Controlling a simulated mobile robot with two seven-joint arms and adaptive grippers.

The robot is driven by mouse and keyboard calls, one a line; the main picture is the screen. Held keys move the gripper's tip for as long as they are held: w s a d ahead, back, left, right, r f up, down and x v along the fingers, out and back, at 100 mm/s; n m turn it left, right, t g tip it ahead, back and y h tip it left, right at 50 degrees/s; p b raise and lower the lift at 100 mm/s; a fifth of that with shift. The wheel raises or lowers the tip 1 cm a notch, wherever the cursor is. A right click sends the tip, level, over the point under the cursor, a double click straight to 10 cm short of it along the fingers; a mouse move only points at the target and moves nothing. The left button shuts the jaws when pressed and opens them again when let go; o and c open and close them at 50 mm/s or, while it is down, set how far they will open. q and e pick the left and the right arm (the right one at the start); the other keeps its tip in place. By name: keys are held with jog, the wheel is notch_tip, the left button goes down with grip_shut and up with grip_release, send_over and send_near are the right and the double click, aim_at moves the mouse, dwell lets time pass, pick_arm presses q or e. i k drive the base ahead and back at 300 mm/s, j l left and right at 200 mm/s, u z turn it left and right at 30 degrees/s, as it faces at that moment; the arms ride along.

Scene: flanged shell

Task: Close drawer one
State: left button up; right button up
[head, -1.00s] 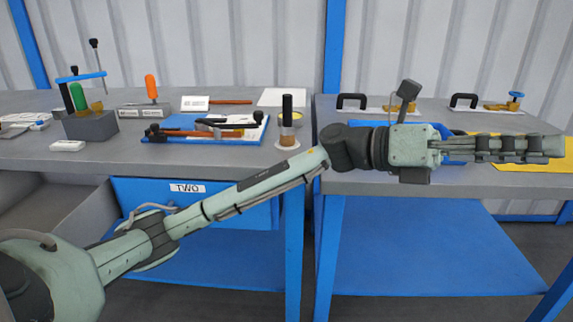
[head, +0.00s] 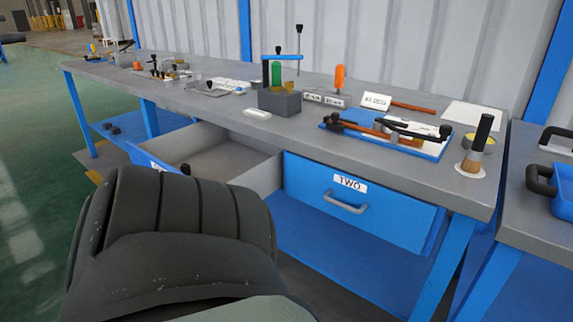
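Drawer one (head: 213,158) is pulled out from under the left part of the workbench (head: 185,98). Its grey inside looks empty where it shows. Its blue front faces left and toward me, with a white label whose text is mostly hidden. A dark handle-like part shows near the label. A large dark ribbed link of my own arm fills the lower left and hides the lower part of the drawer front. Drawer two (head: 360,203), blue with a label TWO and a grey handle, is shut to its right. Neither gripper shows in the head view.
A blue tray (head: 432,148) with tools, a grey block (head: 280,101) with a green-handled tool, and a brush (head: 478,145) stand on the bench. A second bench (head: 515,190) stands at the right. Green floor (head: 35,190) is clear at the left.

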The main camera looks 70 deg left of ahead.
aim_at(213, 152)
jog(key=i+u, duration=0.55)
jog(key=i, duration=0.2)
jog(key=u, duration=3)
